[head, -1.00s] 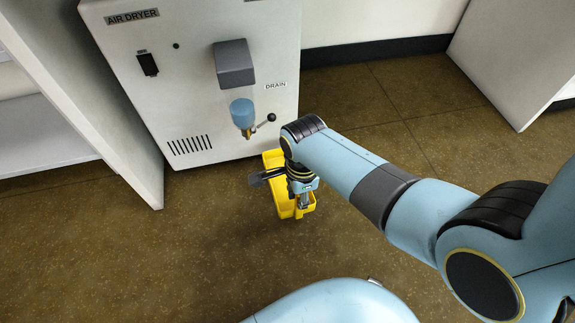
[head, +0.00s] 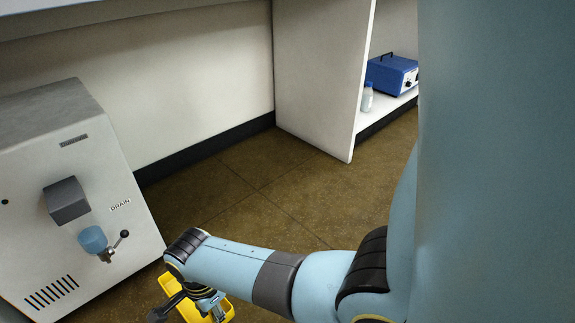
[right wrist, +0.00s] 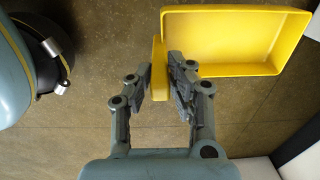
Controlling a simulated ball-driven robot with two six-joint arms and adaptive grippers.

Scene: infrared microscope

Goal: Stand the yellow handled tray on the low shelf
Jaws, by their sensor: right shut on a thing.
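The yellow handled tray (head: 169,281) is at the bottom of the head view, partly hidden by my right arm. In the right wrist view the tray (right wrist: 235,42) looks empty, and its handle stands at its left side. My right gripper (right wrist: 160,82) is shut on that handle; in the head view the gripper (head: 205,301) is partly cut off by the lower edge. The tray is held over the brown floor. A low white shelf (head: 391,105) shows at the right of the head view, inside a white unit. My left gripper is not in view.
A blue box (head: 385,75) and a small bottle (head: 367,98) stand on the low shelf. A white side panel (head: 315,75) borders it. The grey air dryer (head: 75,160) stands at left. Brown floor (head: 290,190) between is clear. My own arm blocks the far right.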

